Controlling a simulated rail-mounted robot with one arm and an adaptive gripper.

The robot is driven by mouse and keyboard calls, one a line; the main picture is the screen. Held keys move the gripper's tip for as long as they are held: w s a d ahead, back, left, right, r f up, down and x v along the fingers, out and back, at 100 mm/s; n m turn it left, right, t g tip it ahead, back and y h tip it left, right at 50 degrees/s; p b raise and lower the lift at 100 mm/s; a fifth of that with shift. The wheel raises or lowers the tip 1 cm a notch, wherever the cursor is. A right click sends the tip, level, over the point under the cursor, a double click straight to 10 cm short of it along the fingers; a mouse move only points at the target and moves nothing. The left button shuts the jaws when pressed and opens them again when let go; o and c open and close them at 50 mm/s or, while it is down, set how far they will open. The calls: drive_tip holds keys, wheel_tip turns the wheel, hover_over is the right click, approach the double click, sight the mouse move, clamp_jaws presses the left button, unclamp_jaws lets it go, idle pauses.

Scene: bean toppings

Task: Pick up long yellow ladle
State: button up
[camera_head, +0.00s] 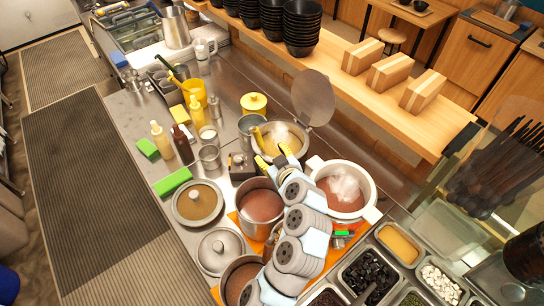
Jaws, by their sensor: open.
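A slim yellow handle (258,137), probably the long yellow ladle, leans at the left rim of a metal pot (299,143) with tan contents and a whitish, steam-like blur. Its lower end is hard to make out. My gripper (274,157) is at the front side of this pot, with its yellow-marked fingers apart. The handle is just beyond the left finger. I see nothing held between the fingers. My arm comes up from the bottom of the picture and hides part of the counter and pots.
A pot of brown contents (261,206) stands left of my arm, and a white steaming pot (343,190) stands right. A round raised lid (313,98) rises behind. Bottles, a yellow pitcher (194,91) and green sponges (172,181) stand left. Topping trays (399,243) lie at the lower right.

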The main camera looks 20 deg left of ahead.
sight(260, 140)
drive_tip(key=shift+p+x, duration=1.55)
drive_tip(key=shift+x, duration=4.35)
drive_tip(key=shift+r, duration=0.1)
clamp_jaws()
